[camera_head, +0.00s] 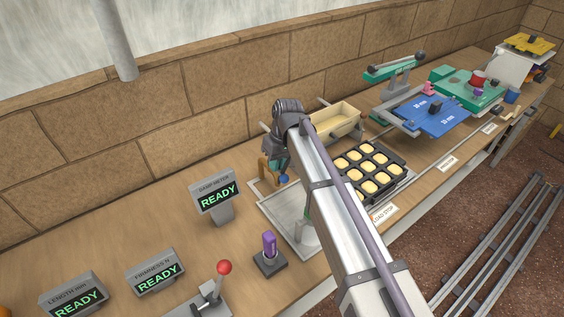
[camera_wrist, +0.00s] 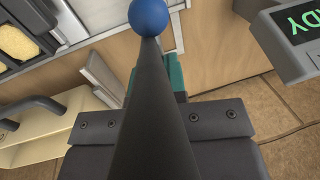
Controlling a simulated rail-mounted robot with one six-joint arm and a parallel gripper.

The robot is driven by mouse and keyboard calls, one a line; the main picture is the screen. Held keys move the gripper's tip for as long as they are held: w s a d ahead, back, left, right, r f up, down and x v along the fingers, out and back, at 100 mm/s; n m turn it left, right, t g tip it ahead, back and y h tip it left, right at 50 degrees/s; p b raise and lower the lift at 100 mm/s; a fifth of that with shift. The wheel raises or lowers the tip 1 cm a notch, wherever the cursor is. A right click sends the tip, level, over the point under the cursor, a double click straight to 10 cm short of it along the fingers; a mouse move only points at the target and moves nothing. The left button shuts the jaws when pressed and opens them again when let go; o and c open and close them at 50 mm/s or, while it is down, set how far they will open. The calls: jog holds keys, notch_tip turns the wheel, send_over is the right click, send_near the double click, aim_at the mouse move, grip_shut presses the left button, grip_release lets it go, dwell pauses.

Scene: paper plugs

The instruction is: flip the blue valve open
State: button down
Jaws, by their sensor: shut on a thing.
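The blue valve's round knob (camera_wrist: 149,16) shows at the top of the wrist view, right at the tip of my dark gripper (camera_wrist: 150,42). In the head view the blue knob (camera_head: 283,179) sits just below my gripper (camera_head: 279,165), above the grey tray area. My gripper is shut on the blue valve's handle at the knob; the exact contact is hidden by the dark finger. A teal part (camera_wrist: 176,76) shows behind the finger. The valve's base is mostly hidden by my arm.
A dark tray of yellow plugs (camera_head: 369,168) lies right of my arm. A beige bin (camera_head: 335,122) stands behind it. A READY display (camera_head: 215,194), a purple-handled switch (camera_head: 269,250) and a red-knobbed lever (camera_head: 223,268) stand to the left. Bare bench lies between the displays and wall.

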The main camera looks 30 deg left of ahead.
jog(key=c, duration=1.2)
grip_release()
jog(key=shift+o, duration=0.2)
notch_tip(320, 180, up, 11)
jog(key=w+d+p, duration=0.1)
jog(key=w+p, duration=0.1)
jog(key=p, duration=0.8)
jog(key=shift+f+p, duration=0.2)
jog(key=shift+p, duration=0.1)
